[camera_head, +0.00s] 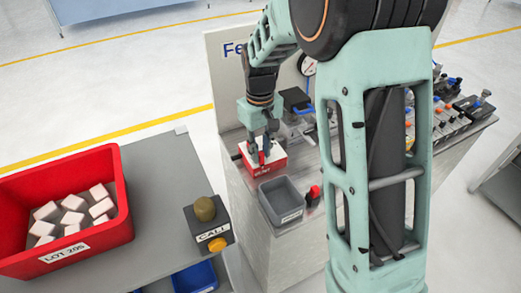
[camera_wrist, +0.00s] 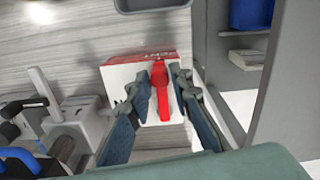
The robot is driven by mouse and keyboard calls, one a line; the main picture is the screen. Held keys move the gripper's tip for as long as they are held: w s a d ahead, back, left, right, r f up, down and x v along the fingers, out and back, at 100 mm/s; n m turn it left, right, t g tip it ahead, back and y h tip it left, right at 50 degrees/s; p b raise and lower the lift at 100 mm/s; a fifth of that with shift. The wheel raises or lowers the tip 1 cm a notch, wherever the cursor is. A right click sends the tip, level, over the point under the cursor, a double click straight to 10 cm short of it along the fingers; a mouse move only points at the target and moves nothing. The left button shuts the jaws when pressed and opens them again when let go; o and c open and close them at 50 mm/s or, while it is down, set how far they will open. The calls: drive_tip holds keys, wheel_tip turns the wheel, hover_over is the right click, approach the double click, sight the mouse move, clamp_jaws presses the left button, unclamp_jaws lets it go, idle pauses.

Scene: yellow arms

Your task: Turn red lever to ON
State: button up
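The red lever (camera_wrist: 161,93) is mounted on a red and white box (camera_wrist: 125,72), whose printing is partly covered. In the wrist view my gripper (camera_wrist: 163,100) is open, with one finger on each side of the lever and small gaps seeming to show beside it. In the head view my gripper (camera_head: 261,147) points down at the red and white box (camera_head: 264,166) on the bench. The lever also shows there as a small red piece (camera_head: 266,147), partly hidden by the fingers. I cannot read an ON mark.
A grey bin (camera_head: 282,200) and a small red-knobbed part (camera_head: 313,196) sit in front of the box. A gauge (camera_head: 307,66) and valve fittings stand behind.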

clamp_jaws()
